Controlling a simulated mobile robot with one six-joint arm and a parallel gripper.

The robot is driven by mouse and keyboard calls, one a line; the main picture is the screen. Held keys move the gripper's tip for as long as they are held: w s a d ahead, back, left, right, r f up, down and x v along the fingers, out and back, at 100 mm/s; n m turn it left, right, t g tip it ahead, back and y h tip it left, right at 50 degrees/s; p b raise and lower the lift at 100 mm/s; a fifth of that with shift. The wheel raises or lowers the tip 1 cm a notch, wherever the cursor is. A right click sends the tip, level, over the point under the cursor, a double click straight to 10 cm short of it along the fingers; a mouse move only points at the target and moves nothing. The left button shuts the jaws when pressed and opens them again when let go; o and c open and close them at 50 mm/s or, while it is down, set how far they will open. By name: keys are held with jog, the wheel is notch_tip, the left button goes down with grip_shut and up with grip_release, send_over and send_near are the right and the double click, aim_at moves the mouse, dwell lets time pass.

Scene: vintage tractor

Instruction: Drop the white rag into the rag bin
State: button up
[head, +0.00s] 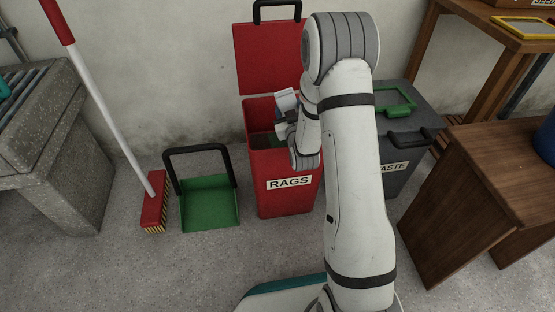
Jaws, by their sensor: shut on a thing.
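The red rag bin (286,199), labelled RAGS, stands against the wall with its lid (268,58) raised. My gripper (283,128) is at the bin's open mouth, partly hidden behind my own wrist. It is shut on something. A small whitish piece (287,99) shows just above the gripper at the mouth; it may be the white rag, but it is too small to tell from the gripper's own parts. The fingertips are not clear, and most of the bin's inside is hidden.
A dark grey waste bin (407,160) with a green-framed lid opening stands right of the rag bin, partly behind my arm. A green dustpan (209,205) and a red broom (154,205) stand left. A wooden bench (480,190) is at right, a stone block (60,140) at left.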

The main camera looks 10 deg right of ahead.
jog(key=o, duration=1.3)
jog(key=shift+f, duration=0.1)
jog(key=s+p, duration=0.2)
jog(key=s, duration=0.5)
jog(key=shift+s, duration=0.4)
